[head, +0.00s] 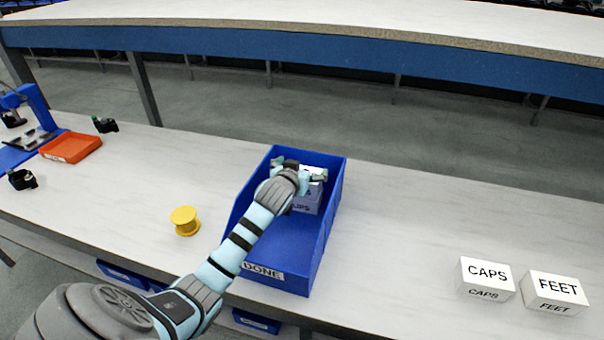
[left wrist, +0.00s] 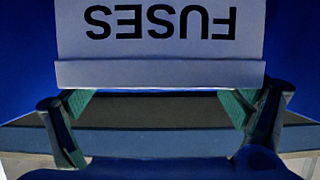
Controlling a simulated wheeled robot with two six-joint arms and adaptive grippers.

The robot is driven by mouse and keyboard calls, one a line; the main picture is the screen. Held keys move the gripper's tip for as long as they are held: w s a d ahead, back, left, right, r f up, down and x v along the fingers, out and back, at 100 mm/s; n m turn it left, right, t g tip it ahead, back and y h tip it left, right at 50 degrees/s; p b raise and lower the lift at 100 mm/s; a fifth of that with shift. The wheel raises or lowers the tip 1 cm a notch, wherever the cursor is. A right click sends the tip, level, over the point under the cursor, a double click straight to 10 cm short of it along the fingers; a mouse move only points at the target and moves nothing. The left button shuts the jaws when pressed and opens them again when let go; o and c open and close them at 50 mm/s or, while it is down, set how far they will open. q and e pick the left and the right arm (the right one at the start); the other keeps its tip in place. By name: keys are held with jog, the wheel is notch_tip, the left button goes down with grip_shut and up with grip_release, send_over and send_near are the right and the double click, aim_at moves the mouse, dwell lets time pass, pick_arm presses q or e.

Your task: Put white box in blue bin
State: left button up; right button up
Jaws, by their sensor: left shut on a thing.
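The blue bin (head: 327,225), labelled DONE, stands on the bench in the middle of the head view. My left gripper (head: 299,174) is inside the bin's outline near its back end, shut on a white box (head: 313,170). The held box is mostly hidden by my wrist in the head view. In the left wrist view, the white box (left wrist: 160,40) reads FUSES upside down, with the gripper fingers (left wrist: 158,108) at its two sides. I cannot tell if it touches the bin floor. My right gripper is not in view.
White boxes CAPS (head: 486,278) and FEET (head: 556,292) stand at the right. A yellow spool (head: 185,220) and orange tray (head: 72,147) are left.

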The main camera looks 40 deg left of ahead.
pick_arm(q)
jog(key=shift+r, duration=0.1)
jog(key=shift+f, duration=0.55)
jog(key=o, duration=0.9)
jog(key=shift+o, duration=0.2)
